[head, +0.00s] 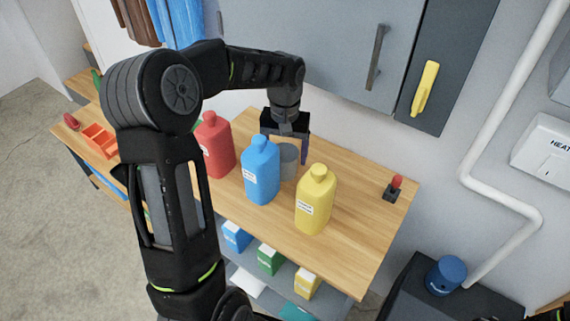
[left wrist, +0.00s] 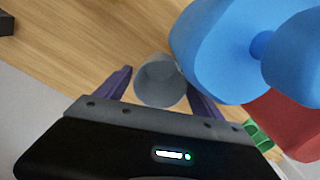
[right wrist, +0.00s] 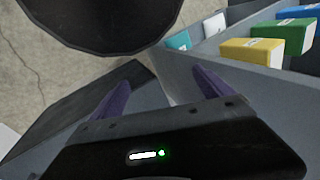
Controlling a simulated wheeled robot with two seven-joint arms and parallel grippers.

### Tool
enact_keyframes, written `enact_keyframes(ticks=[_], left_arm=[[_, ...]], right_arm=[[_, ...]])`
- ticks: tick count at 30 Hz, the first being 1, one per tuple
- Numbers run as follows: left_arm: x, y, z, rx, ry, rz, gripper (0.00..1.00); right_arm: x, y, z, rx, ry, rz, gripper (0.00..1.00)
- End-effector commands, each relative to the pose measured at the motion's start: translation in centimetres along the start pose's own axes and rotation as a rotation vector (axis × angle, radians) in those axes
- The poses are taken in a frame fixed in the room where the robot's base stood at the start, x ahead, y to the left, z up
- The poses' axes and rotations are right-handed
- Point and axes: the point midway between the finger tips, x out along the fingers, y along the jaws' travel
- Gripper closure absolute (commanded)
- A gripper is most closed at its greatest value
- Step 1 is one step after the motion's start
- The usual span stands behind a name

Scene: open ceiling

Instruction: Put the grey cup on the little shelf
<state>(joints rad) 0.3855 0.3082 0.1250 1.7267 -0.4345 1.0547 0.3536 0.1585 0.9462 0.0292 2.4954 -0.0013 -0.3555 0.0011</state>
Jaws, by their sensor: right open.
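The grey cup (head: 288,162) stands on the wooden worktop (head: 345,250), behind the blue bottle (head: 261,172), which partly hides it in the head view. My left gripper (head: 287,150) is at the cup with its fingers spread. In the left wrist view the cup (left wrist: 160,80) lies between the fingers, with a gap on the left finger's side; contact on the right is unclear. My right gripper (right wrist: 158,92) is open and empty in the right wrist view. I cannot tell which surface is the little shelf; a grey lower shelf (head: 245,268) shows under the worktop.
A red bottle (head: 215,147) and a yellow bottle (head: 315,200) stand close to the cup. A grey cabinet (head: 330,50) hangs above. Several small boxes sit on the lower shelf. The worktop's right part is mostly clear, apart from a red-topped item (head: 394,188).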

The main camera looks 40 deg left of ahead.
Motion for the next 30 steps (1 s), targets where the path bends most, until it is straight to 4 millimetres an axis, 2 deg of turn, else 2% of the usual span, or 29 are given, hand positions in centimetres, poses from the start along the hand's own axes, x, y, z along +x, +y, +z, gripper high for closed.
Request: enact_keyframes(ticks=[2,22,30], left_arm=[[-0.01,0.0,0.0,0.0,0.0,0.0,0.3],[-0.01,0.0,0.0,0.0,0.0,0.0,0.84],[-0.26,0.01,-0.03,0.0,0.001,0.0,0.84]], right_arm=[[0.0,0.0,0.0,0.0,0.0,0.0,0.09],[0.0,0.0,0.0,0.0,0.0,0.0,0.09],[0.01,0.01,0.0,0.0,0.0,0.0,0.09]])
